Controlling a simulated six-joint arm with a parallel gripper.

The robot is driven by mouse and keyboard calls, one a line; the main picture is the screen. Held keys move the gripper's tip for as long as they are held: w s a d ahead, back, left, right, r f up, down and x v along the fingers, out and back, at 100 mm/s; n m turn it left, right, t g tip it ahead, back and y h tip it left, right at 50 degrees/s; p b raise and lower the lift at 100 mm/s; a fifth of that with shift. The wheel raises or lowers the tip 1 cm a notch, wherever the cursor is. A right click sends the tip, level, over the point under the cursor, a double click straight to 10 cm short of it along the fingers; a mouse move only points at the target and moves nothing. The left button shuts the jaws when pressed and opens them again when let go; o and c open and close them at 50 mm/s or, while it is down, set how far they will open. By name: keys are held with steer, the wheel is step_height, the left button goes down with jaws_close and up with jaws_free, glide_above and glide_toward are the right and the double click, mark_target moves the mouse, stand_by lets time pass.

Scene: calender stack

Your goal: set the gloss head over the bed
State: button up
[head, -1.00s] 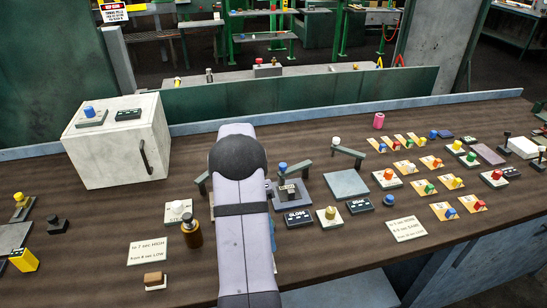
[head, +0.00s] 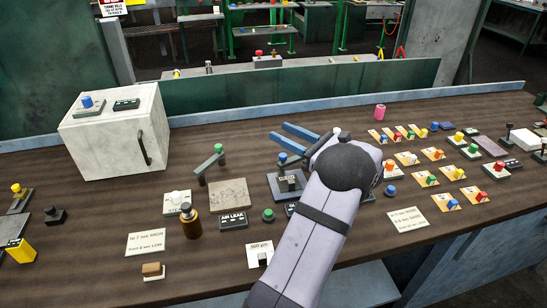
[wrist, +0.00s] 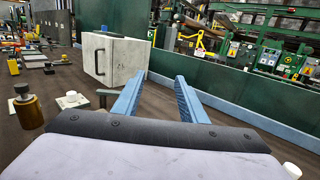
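In the head view my gripper (head: 279,131) is open, its two blue fingers apart and pointing left above the table. Nothing shows between them in the wrist view (wrist: 158,77). Just below the fingers is a blue knob (head: 282,157), apparently on a swing arm that the gripper partly hides. I take it for the gloss head, but cannot be sure. A dark square bed (head: 275,188) lies in front of it, with a small dark block (head: 290,184) on it. The GLOSS label (head: 290,209) in front is mostly covered by my arm. Contact between fingers and knob cannot be made out.
Left of the bed, a green-knobbed swing arm (head: 210,160) stands behind a grey plate (head: 228,193) and an AIR LEAK label (head: 233,220). A brown bottle (head: 190,222) and white cabinet (head: 118,135) are farther left. Several buttons and cards crowd the right.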

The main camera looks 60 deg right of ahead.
mark_target(280, 154)
steer(key=shift+m+g+h, duration=0.4)
steer(key=shift+m+h, duration=0.3)
steer(key=shift+h, duration=0.2)
steer(key=f, duration=0.3)
steer(key=s+f+b, duration=0.1)
steer(key=f, duration=0.2)
steer(key=d+f+b, duration=0.1)
steer(key=f, duration=0.2)
steer(key=shift+s+f, duration=0.3)
steer(key=shift+f, duration=0.1)
steer(key=shift+p+x, duration=0.85)
steer(key=shift+x, duration=2.85)
steer(key=shift+a, duration=0.1)
jaws_close()
